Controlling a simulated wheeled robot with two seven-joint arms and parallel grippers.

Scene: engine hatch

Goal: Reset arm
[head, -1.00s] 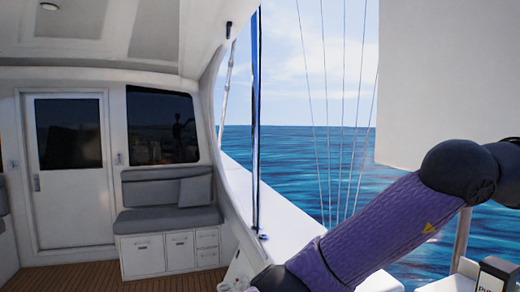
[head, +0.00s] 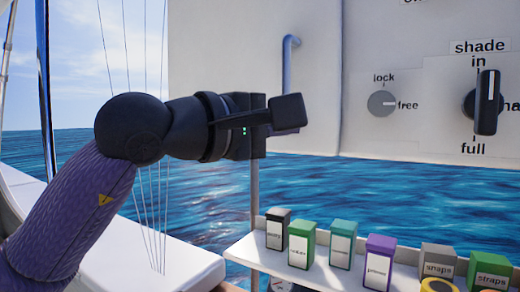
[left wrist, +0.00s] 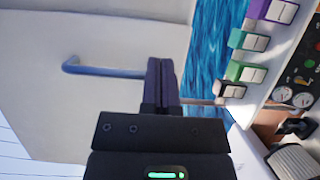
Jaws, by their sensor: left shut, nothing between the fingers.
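My left arm comes in from the left in the head view, with a purple sleeve and a black wrist. My left gripper (head: 284,130) is held up in front of the white panel (head: 385,50), above the shelf. In the left wrist view my left gripper's dark purple fingers (left wrist: 160,82) lie together, shut with nothing between them. A blue-grey bent handle (head: 289,65) is on the panel behind the gripper; it also shows in the left wrist view (left wrist: 105,70), left of the fingers and apart from them. My right gripper is out of view.
The panel carries a lock/free knob (head: 382,104) and a larger shade knob (head: 487,102). A white shelf (head: 250,248) below holds several small labelled boxes, including a green one (head: 302,244) and a purple one (head: 379,262). A thin post (head: 254,195) stands below the gripper.

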